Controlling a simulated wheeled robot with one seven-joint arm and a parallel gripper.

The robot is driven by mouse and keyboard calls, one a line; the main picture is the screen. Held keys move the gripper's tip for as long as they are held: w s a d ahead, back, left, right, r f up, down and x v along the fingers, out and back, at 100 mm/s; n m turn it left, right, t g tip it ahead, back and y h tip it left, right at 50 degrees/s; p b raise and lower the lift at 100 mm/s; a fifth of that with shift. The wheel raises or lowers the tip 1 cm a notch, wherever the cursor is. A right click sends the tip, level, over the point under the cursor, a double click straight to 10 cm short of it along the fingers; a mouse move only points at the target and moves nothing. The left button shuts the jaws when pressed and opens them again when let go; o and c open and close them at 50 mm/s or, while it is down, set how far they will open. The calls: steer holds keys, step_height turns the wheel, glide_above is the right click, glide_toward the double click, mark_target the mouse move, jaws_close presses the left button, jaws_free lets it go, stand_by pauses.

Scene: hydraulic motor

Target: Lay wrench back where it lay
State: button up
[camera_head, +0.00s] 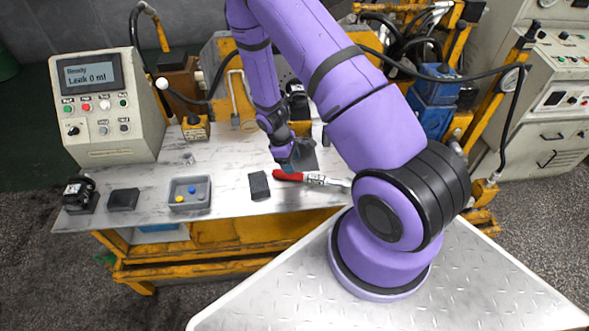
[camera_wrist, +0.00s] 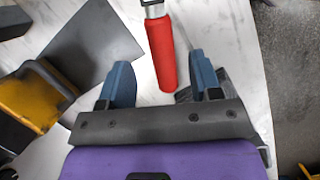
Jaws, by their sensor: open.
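The wrench (camera_head: 321,180), with a red handle and a metallic head end, lies on the marble-patterned bench top near its front edge, partly close to my arm's base in the head view. In the wrist view its red handle (camera_wrist: 162,55) points toward my gripper (camera_wrist: 163,85). The handle's end lies between the two blue fingers, with gaps on both sides. My gripper (camera_head: 287,164) is open and is at the handle end in the head view. The far end of the wrench is cut off in the wrist view.
A dark block (camera_head: 259,186) lies left of the wrench. A grey tray (camera_head: 205,195) with small coloured parts, a black pad (camera_head: 123,200) and a control box (camera_head: 110,110) reading "Ready, Leak 0 ml" are further left. A yellow-and-black part (camera_wrist: 38,95) is left of my gripper.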

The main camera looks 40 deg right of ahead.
steer(key=a+r+m+t+y, duration=0.1)
steer(key=a+r+m+t, duration=0.15)
steer(key=r, duration=1.55)
steer(key=a+r+m+t, duration=0.1)
steer(key=a+r, duration=0.2)
steer(key=r, duration=1.4)
steer(key=s+a+r+m+t, duration=0.2)
steer(key=s+r, duration=0.6)
steer(key=s, duration=0.2)
steer(key=s+a+r+m+t+y, duration=0.1)
steer(key=s+a+r+t, duration=0.1)
steer(key=s+r, duration=0.6)
steer(key=s+a, duration=0.1)
steer(key=s, duration=0.1)
steer(key=shift+s+r+m+t, duration=0.3)
steer(key=shift+r+m+t, duration=0.05)
steer(key=shift+r, duration=0.05)
